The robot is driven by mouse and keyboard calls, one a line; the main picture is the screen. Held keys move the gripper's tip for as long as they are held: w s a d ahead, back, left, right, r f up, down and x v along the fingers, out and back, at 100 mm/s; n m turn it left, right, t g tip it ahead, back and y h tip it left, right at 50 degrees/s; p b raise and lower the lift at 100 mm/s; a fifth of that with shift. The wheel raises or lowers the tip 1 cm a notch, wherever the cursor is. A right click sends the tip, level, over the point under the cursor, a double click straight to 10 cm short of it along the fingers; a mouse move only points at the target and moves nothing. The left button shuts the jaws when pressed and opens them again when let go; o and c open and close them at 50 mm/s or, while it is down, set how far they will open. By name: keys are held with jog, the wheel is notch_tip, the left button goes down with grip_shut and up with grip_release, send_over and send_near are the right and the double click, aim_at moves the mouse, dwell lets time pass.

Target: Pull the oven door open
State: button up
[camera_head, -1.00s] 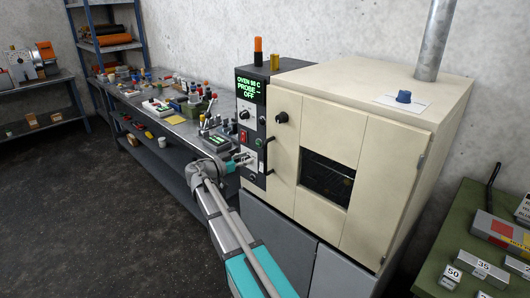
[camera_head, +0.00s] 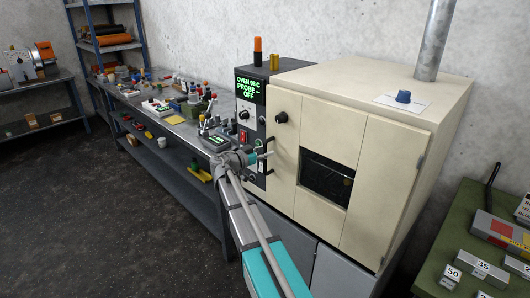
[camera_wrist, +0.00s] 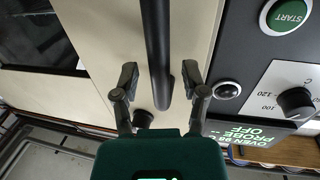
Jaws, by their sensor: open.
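The cream oven (camera_head: 380,105) has its door (camera_head: 312,128) shut, with a dark window (camera_head: 327,180) in it. A black bar handle (camera_head: 270,161) stands upright near the door's left edge. In the wrist view the handle (camera_wrist: 155,40) comes down between the two fingers of my gripper (camera_wrist: 160,78). The fingers are open, one on each side of the bar, with a gap on both sides. In the head view my gripper (camera_head: 262,156) is right at the handle, partly overlapping it.
A dark control panel (camera_head: 250,105) with a green display, knobs and buttons stands left of the door. A cluttered workbench (camera_head: 180,128) runs along the left. A green table (camera_head: 450,235) with labelled blocks is at the right. Dark floor is clear at the left.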

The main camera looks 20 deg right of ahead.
jog(key=shift+c, duration=0.3)
grip_shut()
jog(key=shift+s, duration=0.1)
